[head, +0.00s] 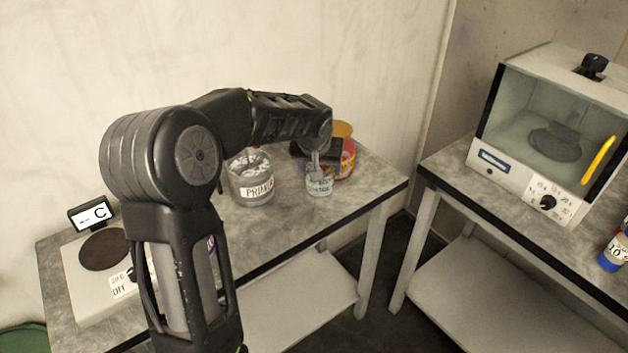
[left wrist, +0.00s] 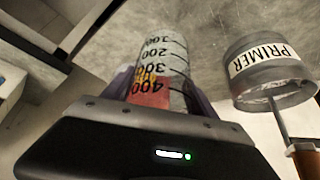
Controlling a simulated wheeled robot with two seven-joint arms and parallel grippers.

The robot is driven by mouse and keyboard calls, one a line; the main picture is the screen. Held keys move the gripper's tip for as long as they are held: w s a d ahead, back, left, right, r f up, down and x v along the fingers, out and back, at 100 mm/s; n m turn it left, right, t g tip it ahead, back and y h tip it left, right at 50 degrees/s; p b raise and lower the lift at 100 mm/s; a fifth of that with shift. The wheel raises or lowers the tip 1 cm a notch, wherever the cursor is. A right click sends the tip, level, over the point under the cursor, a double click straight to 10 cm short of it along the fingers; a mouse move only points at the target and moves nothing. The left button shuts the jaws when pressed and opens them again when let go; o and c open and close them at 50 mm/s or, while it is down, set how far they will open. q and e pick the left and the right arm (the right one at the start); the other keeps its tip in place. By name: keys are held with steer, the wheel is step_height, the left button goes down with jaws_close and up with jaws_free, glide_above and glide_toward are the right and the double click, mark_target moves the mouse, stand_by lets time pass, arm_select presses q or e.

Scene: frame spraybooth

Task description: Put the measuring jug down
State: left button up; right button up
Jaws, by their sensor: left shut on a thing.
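The measuring jug (head: 319,186) is a small clear vessel with dark graduation marks, at the right part of the left-hand bench. My left gripper (head: 320,155) comes down over it from above and is shut on it. In the left wrist view the jug (left wrist: 163,60) sits between the purple-grey fingers of the left gripper (left wrist: 160,80), its numbers showing upside down. Red and yellow show at its rim end; I cannot tell whether they are contents. The jug looks upright, its base close to the bench top; contact is unclear. My right gripper is not in view.
A PRIMER tin (head: 252,182) stands left of the jug, and a red and orange tin (head: 346,160) close behind it. A hotplate (head: 88,275) is at the bench's left end. A glass-fronted cabinet (head: 545,135) stands on the right-hand bench (head: 455,185), across a gap.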

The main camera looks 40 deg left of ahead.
arm_select(q)
steer(key=shift+f, duration=0.55)
step_height(320, 180, down, 4)
steer(key=shift+r, duration=0.1)
steer(key=o, duration=1.5)
